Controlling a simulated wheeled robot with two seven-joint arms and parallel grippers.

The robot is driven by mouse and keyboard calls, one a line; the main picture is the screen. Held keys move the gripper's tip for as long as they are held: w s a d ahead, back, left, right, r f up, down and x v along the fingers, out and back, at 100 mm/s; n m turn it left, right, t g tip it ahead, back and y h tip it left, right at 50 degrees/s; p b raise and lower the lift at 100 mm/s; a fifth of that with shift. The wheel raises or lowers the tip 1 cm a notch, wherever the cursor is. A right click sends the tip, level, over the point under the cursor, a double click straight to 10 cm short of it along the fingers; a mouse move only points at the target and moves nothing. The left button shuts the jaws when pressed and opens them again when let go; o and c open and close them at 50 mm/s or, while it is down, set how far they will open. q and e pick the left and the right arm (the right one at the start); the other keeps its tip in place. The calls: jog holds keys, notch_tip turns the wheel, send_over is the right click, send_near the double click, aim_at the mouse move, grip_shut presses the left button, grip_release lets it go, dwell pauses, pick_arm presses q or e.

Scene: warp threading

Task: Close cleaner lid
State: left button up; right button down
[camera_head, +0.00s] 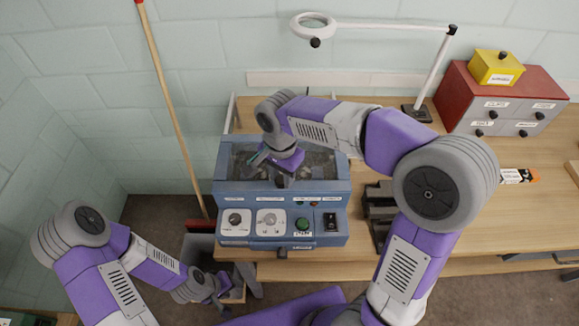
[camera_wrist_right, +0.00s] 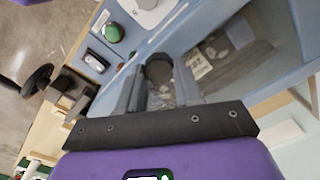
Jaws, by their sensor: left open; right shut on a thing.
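The cleaner (camera_head: 226,188) is a blue box with a control panel on its front, standing on the wooden table. Its top shows a blue frame around a grey, see-through area (camera_head: 320,162), where small pale pieces are visible. I cannot tell how far the lid is open. My right gripper (camera_head: 283,180) is over the cleaner's top near its front edge. In the right wrist view, its fingers (camera_wrist_right: 163,85) are shut on a dark round knob (camera_wrist_right: 158,67) at the lid's edge. My left gripper (camera_head: 217,292) is open, low at the left, away from the cleaner.
A grey bin (camera_head: 199,247) stands beside the table near my left gripper. A dark metal device (camera_head: 379,205) sits right of the cleaner. A magnifier lamp (camera_head: 314,25), a red drawer box (camera_head: 513,88) and a yellow box (camera_head: 496,67) are behind. A wooden pole (camera_head: 170,95) leans at left.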

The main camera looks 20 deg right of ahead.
jog(key=shift+s+a+f, duration=0.1)
jog(key=shift+s, duration=0.05)
jog(key=c, duration=1.2)
grip_release()
jog(key=o, duration=0.4)
jog(key=shift+s, duration=0.15)
jog(key=shift+o, duration=0.2)
jog(key=shift+r, duration=0.35)
notch_tip(320, 180, up, 7)
jog(key=shift+p, duration=0.85)
